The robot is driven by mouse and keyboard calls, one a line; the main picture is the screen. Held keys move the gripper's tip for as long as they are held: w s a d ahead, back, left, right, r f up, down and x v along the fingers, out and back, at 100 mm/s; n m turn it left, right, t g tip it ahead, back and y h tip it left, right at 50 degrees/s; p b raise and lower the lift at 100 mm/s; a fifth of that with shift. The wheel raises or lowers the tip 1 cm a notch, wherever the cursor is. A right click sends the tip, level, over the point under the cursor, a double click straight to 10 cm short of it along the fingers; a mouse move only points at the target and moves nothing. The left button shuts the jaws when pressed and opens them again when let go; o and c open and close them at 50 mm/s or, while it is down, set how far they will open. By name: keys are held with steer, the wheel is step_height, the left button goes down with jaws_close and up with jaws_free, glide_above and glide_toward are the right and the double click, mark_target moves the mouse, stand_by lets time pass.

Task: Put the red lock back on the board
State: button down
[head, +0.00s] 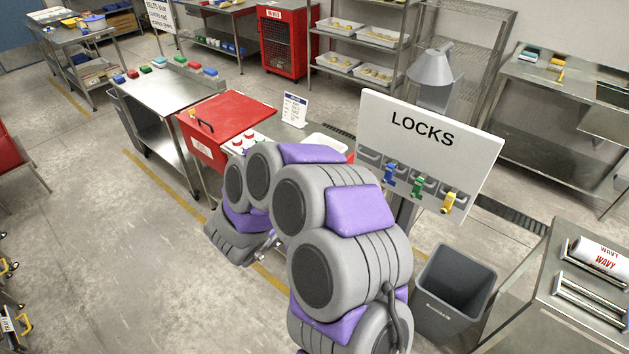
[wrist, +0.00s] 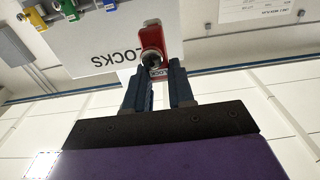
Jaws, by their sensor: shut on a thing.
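The red lock (wrist: 152,39) is between the fingertips of my gripper (wrist: 157,74) in the wrist view. My gripper is shut on it. The white board marked LOCKS (head: 428,118) stands right of my arm in the head view. It also shows behind the red lock in the wrist view (wrist: 92,50). Blue (head: 390,178), green (head: 417,187) and yellow (head: 449,203) locks hang along the board's lower edge. A grey hook (head: 369,155) left of the blue lock looks bare.
A grey bin (head: 452,290) stands on the floor below the board. A steel table with a wrap roll (head: 600,256) is at the right. A red box (head: 226,120) and a small sign (head: 295,109) are beyond my arm. Open floor lies to the left.

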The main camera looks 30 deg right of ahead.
steer(key=b+x, duration=0.2)
steer(key=x, duration=1.6)
steer(key=shift+d+f, duration=0.2)
steer(key=shift+f, duration=0.15)
stand_by(1.4)
steer(key=shift+d, duration=0.1)
steer(key=shift+f, duration=0.15)
stand_by(0.9)
steer(key=shift+f, duration=0.35)
steer(key=shift+f+b, duration=0.45)
steer(key=shift+f, duration=1.35)
steer(key=c, duration=0.9)
jaws_free()
